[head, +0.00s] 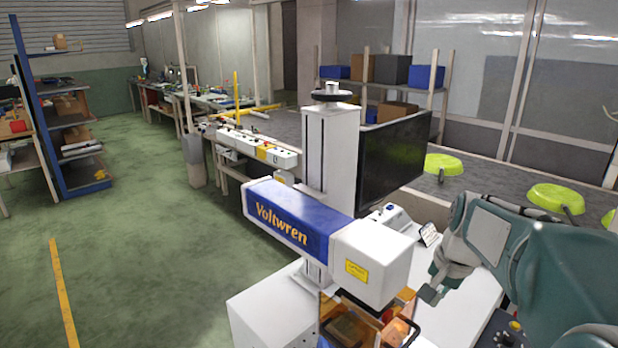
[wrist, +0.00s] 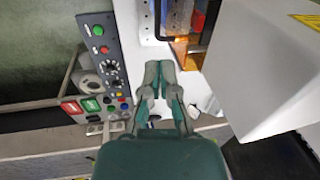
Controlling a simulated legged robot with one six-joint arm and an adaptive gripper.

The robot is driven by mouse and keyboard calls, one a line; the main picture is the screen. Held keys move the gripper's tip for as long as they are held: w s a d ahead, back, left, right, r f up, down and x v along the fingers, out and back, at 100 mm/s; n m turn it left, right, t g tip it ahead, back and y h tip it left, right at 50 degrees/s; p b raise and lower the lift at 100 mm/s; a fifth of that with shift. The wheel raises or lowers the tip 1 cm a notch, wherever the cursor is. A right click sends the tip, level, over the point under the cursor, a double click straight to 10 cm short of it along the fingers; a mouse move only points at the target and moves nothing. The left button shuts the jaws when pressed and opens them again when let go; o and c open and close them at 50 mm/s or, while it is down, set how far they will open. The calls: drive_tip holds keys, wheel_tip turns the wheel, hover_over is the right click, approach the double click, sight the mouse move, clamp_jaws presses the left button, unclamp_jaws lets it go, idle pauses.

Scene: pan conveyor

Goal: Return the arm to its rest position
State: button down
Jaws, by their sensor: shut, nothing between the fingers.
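My arm comes in from the right of the head view, in teal green. My gripper (head: 430,293) is in front of the white machine, over its white table and close to the orange see-through guard (head: 350,322). In the wrist view my gripper (wrist: 160,65) points up the picture with its fingers together and nothing between them. It is over the white surface, between the control panel and the white machine head.
The Voltwren machine (head: 290,222) with its white head (head: 372,262) stands left of my gripper. A control panel (wrist: 112,50) and button box (wrist: 95,106) lie left in the wrist view. Green pans (head: 443,164) sit on the conveyor behind. A monitor (head: 393,160) stands behind the machine column.

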drive_tip(key=s+a+n+t, duration=0.1)
drive_tip(key=s+a+n, duration=0.3)
drive_tip(key=s+a, duration=0.2)
drive_tip(key=s+a+r+n+t+h, duration=0.1)
drive_tip(key=s+a+n, duration=0.4)
drive_tip(key=s, duration=0.6)
drive_tip(key=shift+a+n+t, duration=0.3)
drive_tip(key=shift+a+t, duration=0.5)
